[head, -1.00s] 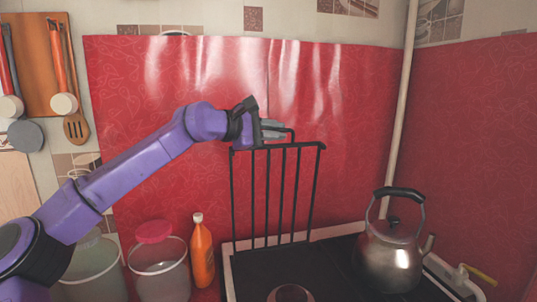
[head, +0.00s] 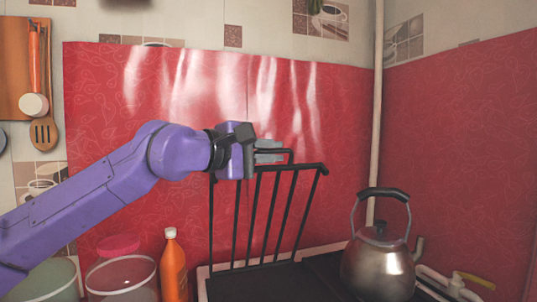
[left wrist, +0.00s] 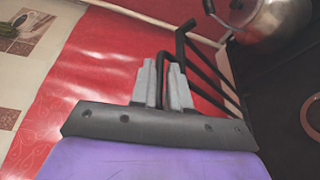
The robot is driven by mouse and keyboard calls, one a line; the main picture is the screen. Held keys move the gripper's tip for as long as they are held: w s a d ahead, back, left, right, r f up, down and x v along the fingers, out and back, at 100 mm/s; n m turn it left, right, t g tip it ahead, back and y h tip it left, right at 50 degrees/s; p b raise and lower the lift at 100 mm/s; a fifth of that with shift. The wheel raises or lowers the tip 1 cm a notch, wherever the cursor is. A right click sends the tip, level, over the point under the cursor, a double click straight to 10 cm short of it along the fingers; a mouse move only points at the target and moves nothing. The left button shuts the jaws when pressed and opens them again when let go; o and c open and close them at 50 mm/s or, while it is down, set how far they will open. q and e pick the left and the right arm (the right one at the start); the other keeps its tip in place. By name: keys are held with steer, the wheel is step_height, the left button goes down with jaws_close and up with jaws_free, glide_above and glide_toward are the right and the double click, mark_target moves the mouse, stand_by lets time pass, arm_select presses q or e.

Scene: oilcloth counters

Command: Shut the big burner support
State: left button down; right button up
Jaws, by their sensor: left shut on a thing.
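The big burner support (head: 262,215) is a black barred grate, raised from the stove top and leaning toward me in the head view. My left gripper (head: 268,152) is at its upper edge, shut on a bar of it. In the left wrist view the two grey fingertips (left wrist: 163,85) pinch a black bar between them, and more bars of the support (left wrist: 205,72) run off to the right. My purple arm covers the support's upper left corner in the head view. My right gripper is not in view.
A metal kettle (head: 380,262) stands on the stove top right of the support. An orange bottle (head: 173,268) and clear containers (head: 122,276) stand at the left. A red oilcloth (head: 130,180) covers the wall behind.

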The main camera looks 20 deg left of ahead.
arm_select(q)
steer(key=c, duration=1.2)
jaws_free()
steer(key=v, duration=1)
steer(key=shift+s+b, duration=0.3)
steer(key=shift+b, duration=0.05)
steer(key=shift+a+r, duration=0.1)
